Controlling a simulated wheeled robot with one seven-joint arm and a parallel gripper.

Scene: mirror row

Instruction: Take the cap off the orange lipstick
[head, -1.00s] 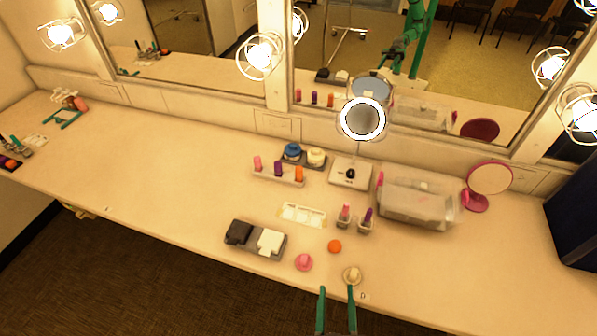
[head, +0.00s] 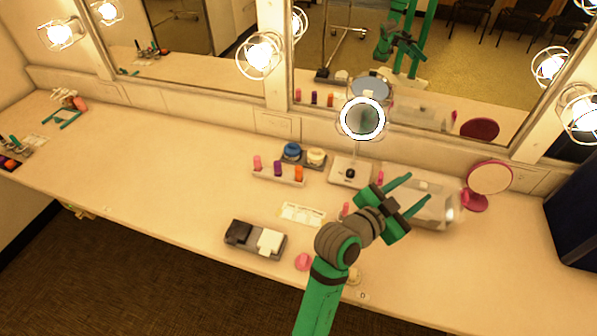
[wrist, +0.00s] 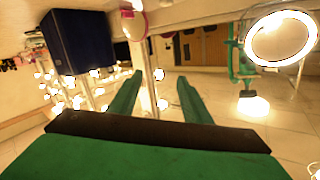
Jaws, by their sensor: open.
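The orange lipstick (head: 299,173) stands upright at the right end of a pale rack (head: 265,178), beside a purple lipstick (head: 278,168) and a pink one (head: 257,162). Where its cap ends cannot be made out. My gripper (head: 423,192) is open and empty, well to the right of the rack, in front of or above the clear case (head: 432,212). In the wrist view my gripper (wrist: 160,75) shows both green fingers apart with nothing between them. The lipstick rack cannot be made out in the wrist view.
Behind the rack are blue (head: 292,150) and cream (head: 316,155) jars. A lit ring mirror (head: 362,119) stands right of them. A pink round mirror (head: 489,178) is farther right. A black-and-white tray (head: 256,240) lies in front.

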